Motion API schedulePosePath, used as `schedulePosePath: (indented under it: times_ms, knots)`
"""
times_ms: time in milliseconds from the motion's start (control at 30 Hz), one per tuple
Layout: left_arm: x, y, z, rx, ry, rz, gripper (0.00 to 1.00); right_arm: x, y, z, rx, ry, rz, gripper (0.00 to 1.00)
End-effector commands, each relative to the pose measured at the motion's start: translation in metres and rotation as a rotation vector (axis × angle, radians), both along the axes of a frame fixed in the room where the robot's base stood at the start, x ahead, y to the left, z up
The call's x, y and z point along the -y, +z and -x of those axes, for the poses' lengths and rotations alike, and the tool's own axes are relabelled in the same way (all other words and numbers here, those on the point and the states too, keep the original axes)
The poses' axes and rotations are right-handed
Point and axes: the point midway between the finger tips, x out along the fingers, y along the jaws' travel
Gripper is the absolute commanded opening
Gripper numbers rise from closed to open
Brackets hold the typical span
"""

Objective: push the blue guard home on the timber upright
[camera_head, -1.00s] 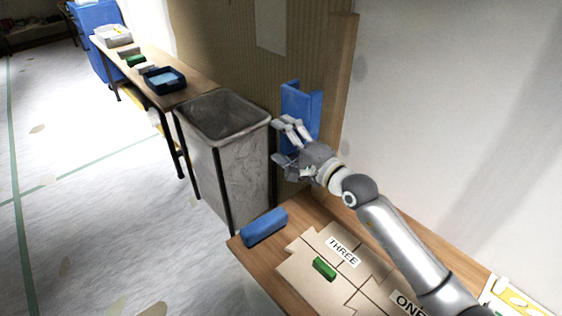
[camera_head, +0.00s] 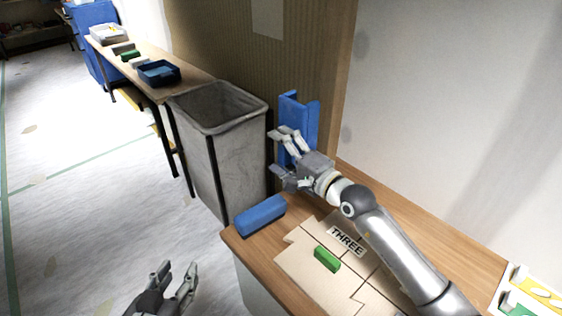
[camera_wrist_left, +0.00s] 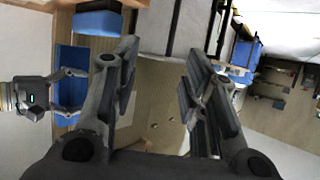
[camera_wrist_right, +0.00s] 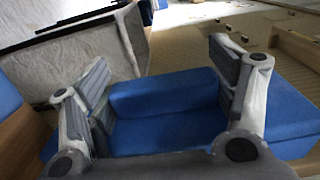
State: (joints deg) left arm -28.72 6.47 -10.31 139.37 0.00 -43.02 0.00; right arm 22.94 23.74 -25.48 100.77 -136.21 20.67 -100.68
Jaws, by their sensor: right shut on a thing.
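The blue guard (camera_head: 299,112) is a tall channel-shaped piece. It stands upright against the timber upright (camera_head: 338,75) at the end of the ribbed wall. I cannot tell whether it sits fully on the timber. My right gripper (camera_head: 273,152) is shut on the guard near its lower part; in the right wrist view its fingers straddle the blue channel (camera_wrist_right: 165,95). My left gripper (camera_head: 178,283) is low at the front, empty, with its fingers apart, as the left wrist view (camera_wrist_left: 160,75) shows. The guard (camera_wrist_left: 72,72) also shows there, beside my right gripper.
A grey bin (camera_head: 222,150) stands left of the guard. A blue block (camera_head: 260,216), a green block (camera_head: 327,259) and labelled cardboard (camera_head: 300,262) lie on the near bench. A long bench with trays (camera_head: 158,73) runs back left. The floor at left is clear.

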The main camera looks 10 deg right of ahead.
Motion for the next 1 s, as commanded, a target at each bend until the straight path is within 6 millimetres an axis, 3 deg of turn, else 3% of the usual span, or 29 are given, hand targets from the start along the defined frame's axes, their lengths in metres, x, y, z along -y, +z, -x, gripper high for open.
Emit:
schedulePosePath:
  times_ms: [167,633,1000]
  knots:
    - [0.001,0.011,0.0,0.034,-0.002,0.008,0.4,0.0,-0.002,0.0,0.002,0.0,-0.001,0.55]
    - [0.0,0.005,0.002,0.009,0.0,0.002,0.4,0.001,-0.003,0.0,0.002,-0.003,0.001,0.55]
    - [0.009,0.04,-0.014,0.204,-0.013,0.05,0.4,0.009,-0.004,-0.005,0.002,-0.002,0.002,0.55]
